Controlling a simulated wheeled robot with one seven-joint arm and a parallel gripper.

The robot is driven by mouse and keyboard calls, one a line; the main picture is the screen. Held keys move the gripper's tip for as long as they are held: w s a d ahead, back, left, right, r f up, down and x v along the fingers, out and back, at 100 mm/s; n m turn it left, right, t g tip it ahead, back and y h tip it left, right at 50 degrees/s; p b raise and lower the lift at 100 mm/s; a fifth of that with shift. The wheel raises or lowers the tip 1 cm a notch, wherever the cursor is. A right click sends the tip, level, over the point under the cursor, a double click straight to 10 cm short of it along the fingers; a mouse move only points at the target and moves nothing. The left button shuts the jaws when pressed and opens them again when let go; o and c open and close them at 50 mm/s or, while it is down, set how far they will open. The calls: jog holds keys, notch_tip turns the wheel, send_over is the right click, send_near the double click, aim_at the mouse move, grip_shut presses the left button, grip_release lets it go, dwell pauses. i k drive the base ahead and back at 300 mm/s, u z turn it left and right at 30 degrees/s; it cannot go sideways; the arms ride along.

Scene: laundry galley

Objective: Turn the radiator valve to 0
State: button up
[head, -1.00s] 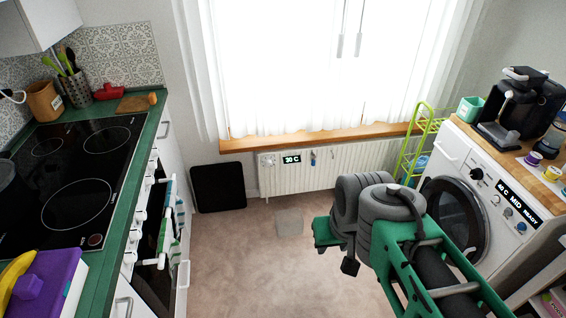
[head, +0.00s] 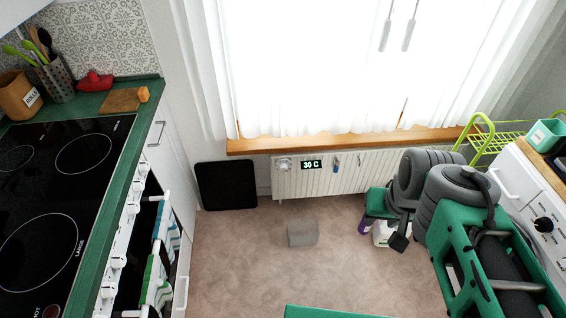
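The white ribbed radiator (head: 345,178) stands under the window sill. A pale round valve knob (head: 283,164) sits at its upper left. Beside the knob, a small dark display (head: 311,164) reads 30 C. The setting marked on the knob is too small to read. My green and grey arm reaches in from the lower right and covers the right part of the radiator. The arm is well to the right of the knob and apart from it. My gripper's fingers cannot be made out at the folded end of the arm.
The counter with a black hob (head: 65,190) runs along the left. A black panel (head: 226,185) leans left of the radiator. A grey block (head: 303,233) lies on the floor in front. A washing machine (head: 520,195) and green rack (head: 490,140) are at right. Much floor is clear.

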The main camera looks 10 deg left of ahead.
aim_at(283, 167)
jog(key=u, duration=0.4)
jog(key=i, duration=0.7)
jog(key=u, duration=1.25)
jog(key=i, duration=0.45)
jog(key=u, duration=0.45)
